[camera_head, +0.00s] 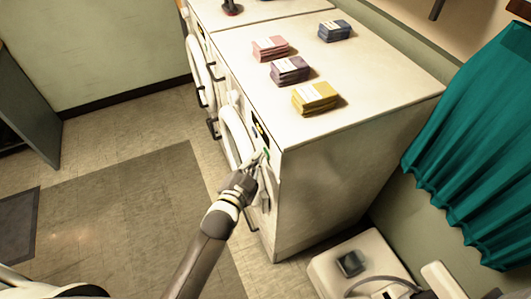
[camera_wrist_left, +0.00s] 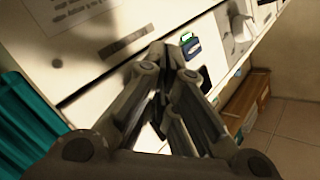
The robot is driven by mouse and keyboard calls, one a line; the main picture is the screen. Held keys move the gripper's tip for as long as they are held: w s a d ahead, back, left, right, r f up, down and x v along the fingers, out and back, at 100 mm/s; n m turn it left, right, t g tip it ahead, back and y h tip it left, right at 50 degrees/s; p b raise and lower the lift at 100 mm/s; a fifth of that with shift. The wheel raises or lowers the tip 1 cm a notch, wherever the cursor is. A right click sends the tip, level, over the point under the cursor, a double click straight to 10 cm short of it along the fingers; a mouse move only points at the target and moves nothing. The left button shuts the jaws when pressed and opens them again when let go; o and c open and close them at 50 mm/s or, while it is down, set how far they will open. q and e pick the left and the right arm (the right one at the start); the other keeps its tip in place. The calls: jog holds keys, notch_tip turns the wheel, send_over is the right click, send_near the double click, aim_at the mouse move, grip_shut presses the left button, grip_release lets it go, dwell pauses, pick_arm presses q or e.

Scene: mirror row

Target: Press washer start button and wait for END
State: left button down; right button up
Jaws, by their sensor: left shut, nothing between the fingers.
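The near white washer (camera_head: 330,170) stands right of centre in the head view, its front facing left. Its control panel (camera_head: 261,140) has small coloured parts near the top front edge. My left gripper (camera_head: 262,158) is shut and empty, its tips at or very near this panel. In the left wrist view the gripper (camera_wrist_left: 165,62) points at the white front, with a green-rimmed blue button or display (camera_wrist_left: 190,43) just right of the tips. Whether the tips touch the panel cannot be told. No END reading can be made out. My right gripper is not in view.
Several card stacks, pink (camera_head: 270,48), purple (camera_head: 289,70), yellow (camera_head: 315,97) and blue (camera_head: 335,30), lie on the washer tops. A teal curtain (camera_head: 475,150) hangs at right. A white appliance (camera_head: 340,262) stands at the lower right. The floor at left is clear, with mats.

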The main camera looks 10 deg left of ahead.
pick_arm(q)
jog(key=shift+w+d, duration=0.15)
jog(key=shift+d, duration=0.05)
dwell(0.6)
jog(key=shift+s+a+p, duration=0.4)
jog(key=shift+s+a, duration=0.1)
jog(key=shift+a, duration=0.2)
jog(key=s+a, duration=0.1)
jog(key=a+p, duration=0.1)
jog(key=s+a, duration=0.1)
jog(key=a, duration=0.1)
jog(key=shift+s+p, duration=0.35)
jog(key=shift+p, duration=0.05)
dwell(0.5)
